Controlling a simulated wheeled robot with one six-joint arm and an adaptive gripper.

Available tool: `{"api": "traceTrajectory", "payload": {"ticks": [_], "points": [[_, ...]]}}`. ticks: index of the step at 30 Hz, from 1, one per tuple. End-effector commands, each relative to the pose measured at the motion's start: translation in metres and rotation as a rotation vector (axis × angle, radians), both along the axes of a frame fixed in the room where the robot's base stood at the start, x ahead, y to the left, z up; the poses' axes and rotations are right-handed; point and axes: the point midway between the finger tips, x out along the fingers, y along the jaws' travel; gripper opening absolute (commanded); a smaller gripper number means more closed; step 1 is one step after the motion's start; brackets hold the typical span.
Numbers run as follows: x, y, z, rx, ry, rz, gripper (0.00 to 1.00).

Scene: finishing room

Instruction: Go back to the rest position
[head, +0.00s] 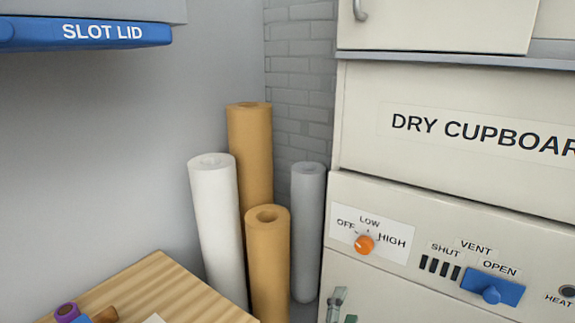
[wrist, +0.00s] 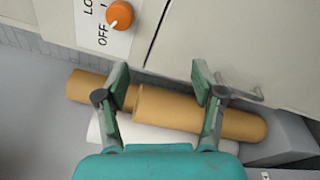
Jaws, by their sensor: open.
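My gripper (wrist: 160,78) is open and empty in the wrist view, its two green fingers spread wide apart. Part of it shows at the bottom edge of the head view (head: 339,301), in front of the dry cupboard's (head: 440,220) lower front; the rest is cut off. The orange knob (head: 365,245) on the OFF/LOW/HIGH plate is above and to the right of it there. In the wrist view the knob (wrist: 120,14) is beyond the left finger, apart from it, and its white mark points towards OFF. No rest position is marked in either view.
Several rolls stand in the corner: white (head: 218,230), tan (head: 267,265), taller tan (head: 250,150) and grey (head: 308,230). A wooden table (head: 165,285) is at lower left. A blue slot lid (head: 90,33) is at upper left. The blue vent slider (head: 492,287) sits under OPEN.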

Motion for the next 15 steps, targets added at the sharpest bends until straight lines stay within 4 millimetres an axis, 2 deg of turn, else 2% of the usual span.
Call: {"api": "traceTrajectory", "payload": {"ticks": [1,6,11,15], "points": [[-0.009,-0.006,-0.021,0.028,0.009,0.031,0.68],[-0.038,-0.016,-0.074,0.165,0.017,0.132,0.68],[-0.075,-0.023,-0.117,0.321,0.028,0.21,0.68],[-0.113,-0.028,-0.148,0.478,0.036,0.258,0.68]]}}
